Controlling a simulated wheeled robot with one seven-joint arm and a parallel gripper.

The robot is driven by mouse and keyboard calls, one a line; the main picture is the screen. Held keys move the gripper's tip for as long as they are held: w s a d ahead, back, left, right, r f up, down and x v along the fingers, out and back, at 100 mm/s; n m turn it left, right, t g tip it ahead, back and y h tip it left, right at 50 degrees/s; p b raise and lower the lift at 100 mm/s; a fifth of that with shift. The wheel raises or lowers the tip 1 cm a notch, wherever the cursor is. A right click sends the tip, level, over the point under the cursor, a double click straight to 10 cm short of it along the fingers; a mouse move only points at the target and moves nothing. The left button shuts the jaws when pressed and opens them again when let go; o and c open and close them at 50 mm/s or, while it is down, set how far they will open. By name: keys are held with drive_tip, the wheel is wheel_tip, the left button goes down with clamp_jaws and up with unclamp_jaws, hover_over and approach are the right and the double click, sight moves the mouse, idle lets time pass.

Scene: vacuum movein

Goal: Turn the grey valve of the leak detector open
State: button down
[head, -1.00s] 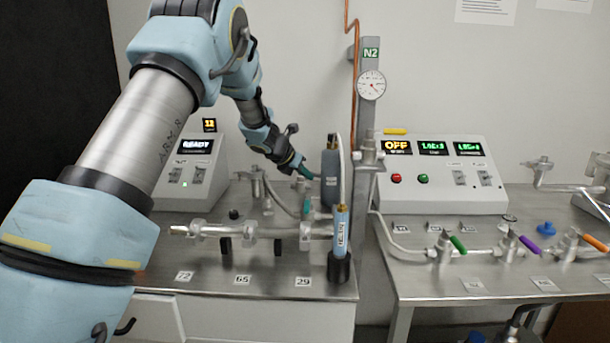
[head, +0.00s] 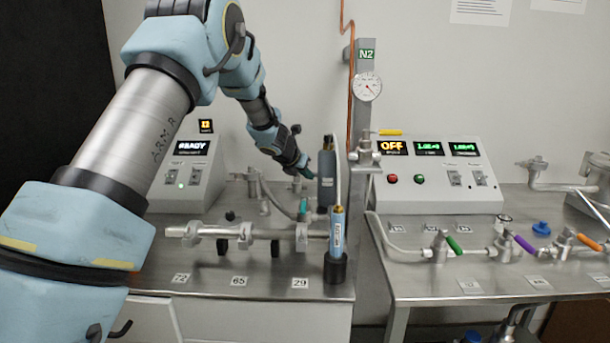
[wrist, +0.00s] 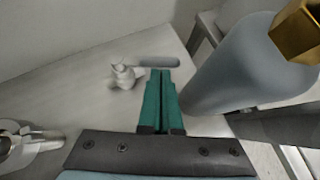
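The grey valve (wrist: 124,76) shows in the wrist view as a small pale metal body with a grey bar handle (wrist: 159,62) reaching right. I cannot make this valve out surely in the head view. My gripper (wrist: 161,74) has green fingers pressed together with nothing seen between them; their tips appear just below the handle, and contact cannot be told. In the head view my gripper (head: 305,172) is just left of a dark grey cylinder (head: 327,182), its tips small and partly hidden. The console reading READY (head: 188,175) stands behind on the left bench.
The grey cylinder (wrist: 245,68) with a brass top stands close to the right of my fingers. A blue cylinder (head: 337,235) and horizontal pipework (head: 230,232) are in front. A second console (head: 440,180) and several colored-handle valves stand on the right bench.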

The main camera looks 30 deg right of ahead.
drive_tip(key=shift+w+d+p, duration=0.1)
drive_tip(key=shift+d+p, duration=0.7)
drive_tip(key=shift+d, duration=0.2)
